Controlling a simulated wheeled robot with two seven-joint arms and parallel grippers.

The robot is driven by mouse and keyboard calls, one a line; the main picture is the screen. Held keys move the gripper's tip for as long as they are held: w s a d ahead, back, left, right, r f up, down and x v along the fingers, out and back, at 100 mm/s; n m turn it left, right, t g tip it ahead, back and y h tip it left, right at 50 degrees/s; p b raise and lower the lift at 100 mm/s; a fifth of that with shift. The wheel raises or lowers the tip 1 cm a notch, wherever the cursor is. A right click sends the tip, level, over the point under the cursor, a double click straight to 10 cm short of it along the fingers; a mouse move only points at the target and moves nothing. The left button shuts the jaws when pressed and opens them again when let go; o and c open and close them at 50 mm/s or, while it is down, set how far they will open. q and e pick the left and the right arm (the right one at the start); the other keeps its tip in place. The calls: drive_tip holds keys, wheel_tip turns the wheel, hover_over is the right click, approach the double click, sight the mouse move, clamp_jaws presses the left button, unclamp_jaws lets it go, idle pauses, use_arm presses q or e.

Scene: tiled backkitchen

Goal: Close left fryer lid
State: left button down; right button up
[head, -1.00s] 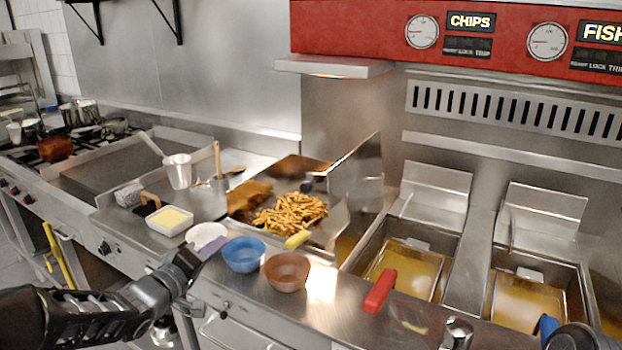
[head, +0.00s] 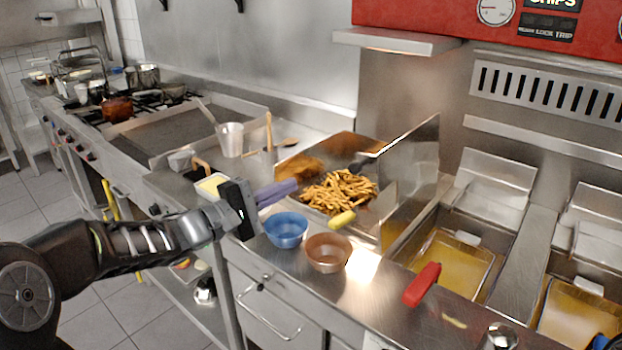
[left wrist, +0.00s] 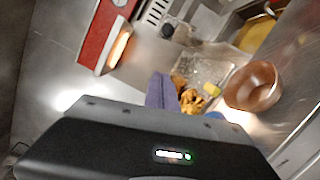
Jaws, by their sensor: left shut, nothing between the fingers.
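The left fryer (head: 450,262) holds yellow oil and is uncovered. Its steel lid (head: 497,178) stands raised at the back of the vat, leaning toward the wall. A basket with a red handle (head: 422,284) sits in this fryer. My left gripper (head: 288,188) has purple fingers, shut and empty, above the counter near the blue bowl, well left of the lid. The fingers also show in the left wrist view (left wrist: 160,90). The lid cannot be made out in the left wrist view. My right gripper is not in view.
A blue bowl (head: 286,230) and a brown bowl (head: 328,252) stand at the counter's front. Behind them is a bay of chips (head: 340,190) with a steel side panel (head: 410,175) between it and the left fryer. The right fryer (head: 578,315) is also uncovered.

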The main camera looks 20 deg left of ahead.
use_arm(q)
drive_tip(key=w+d+r, duration=0.1)
drive_tip(key=w+d, duration=0.6)
drive_tip(key=d, duration=0.1)
drive_tip(key=shift+d+r+p, duration=0.35)
drive_tip(key=shift+d+p, duration=0.05)
